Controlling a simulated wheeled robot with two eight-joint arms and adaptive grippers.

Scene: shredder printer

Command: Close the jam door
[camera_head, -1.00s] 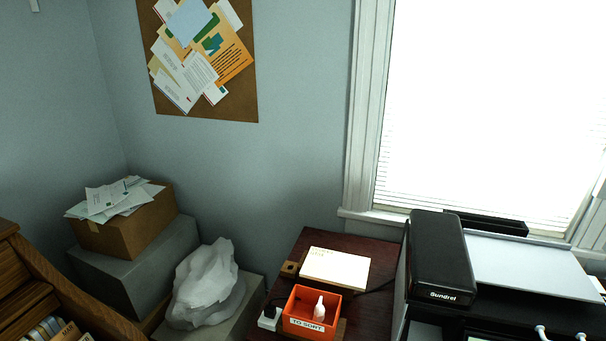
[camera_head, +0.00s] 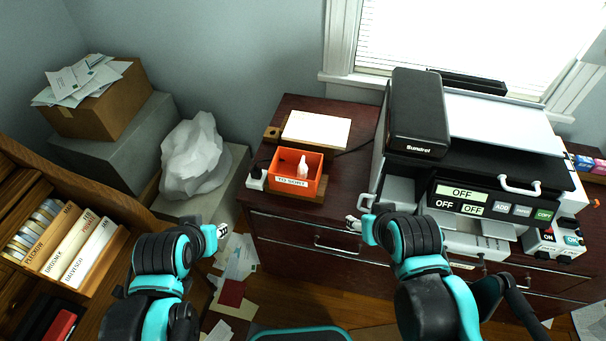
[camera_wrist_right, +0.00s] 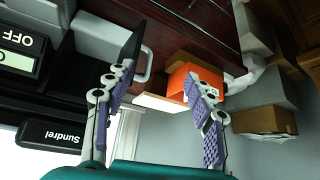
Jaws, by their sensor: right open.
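The printer marked "Sundrel" (camera_head: 420,115) stands on the dark red cabinet at the right. Its lower left front shows a light grey recess or panel (camera_head: 398,190); I cannot tell for sure which part is the jam door. In the right wrist view, which is upside down, a grey rounded panel or handle (camera_wrist_right: 118,48) shows beyond the fingers. My right gripper (camera_head: 354,225) is open and empty, in front of the cabinet and left of the printer's front; its spread fingers show in the wrist view (camera_wrist_right: 158,82). My left gripper (camera_head: 222,230) hangs over the floor, its jaws too small to read.
A control panel (camera_head: 490,205) and a switch box (camera_head: 555,243) are at the right. Papers (camera_head: 240,258) litter the floor; a wooden shelf (camera_head: 60,235) stands left.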

